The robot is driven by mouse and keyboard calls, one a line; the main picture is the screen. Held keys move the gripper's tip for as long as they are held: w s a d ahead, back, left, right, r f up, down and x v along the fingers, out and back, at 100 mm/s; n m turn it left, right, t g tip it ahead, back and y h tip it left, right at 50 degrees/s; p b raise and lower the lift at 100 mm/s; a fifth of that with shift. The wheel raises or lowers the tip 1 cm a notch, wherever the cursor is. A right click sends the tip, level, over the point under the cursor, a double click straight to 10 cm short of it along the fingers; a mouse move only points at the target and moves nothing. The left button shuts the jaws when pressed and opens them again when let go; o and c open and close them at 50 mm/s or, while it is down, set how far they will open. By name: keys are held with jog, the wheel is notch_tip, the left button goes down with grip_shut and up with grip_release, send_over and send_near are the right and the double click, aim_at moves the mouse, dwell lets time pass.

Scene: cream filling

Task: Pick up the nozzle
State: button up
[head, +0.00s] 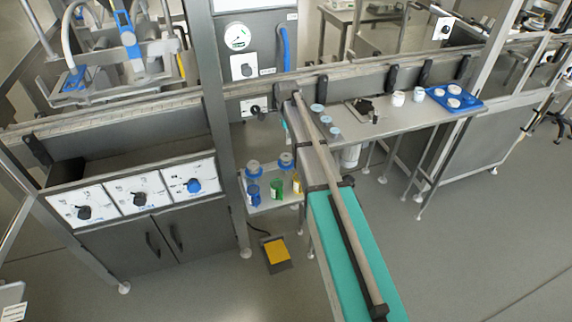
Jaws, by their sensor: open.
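I cannot tell for certain which thing is the nozzle. A small dark fitting (364,105) sits on the grey side table (400,118) beside the conveyor, with a small black upright piece (375,119) next to it. Both are too small to make out in detail. A blue hose end (75,79) also shows on the machine at the upper left. My gripper is not in this view.
A green conveyor belt (340,260) with a long rail runs toward me. Jars with blue lids (326,119), white cups (398,98) and a blue tray (438,91) stand on the side table. A yellow foot pedal (277,252) lies on the floor. The right-hand floor is clear.

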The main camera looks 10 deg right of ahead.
jog(key=b, duration=0.6)
send_over(286, 156)
jog(key=shift+s+d+f, duration=0.1)
jog(key=shift+f, duration=1.45)
jog(key=shift+s+d+f, duration=0.1)
jog(key=shift+f, duration=1.4)
jog(key=shift+w+a+f+b, duration=0.1)
jog(key=shift+a+f+b, duration=0.05)
jog(key=shift+f+b, duration=2.35)
jog(key=shift+c, duration=0.3)
jog(key=c, duration=1.2)
jog(key=shift+p, duration=0.3)
notch_tip(286, 156, up, 10)
jog(key=p, duration=0.9)
jog(key=shift+p, duration=0.35)
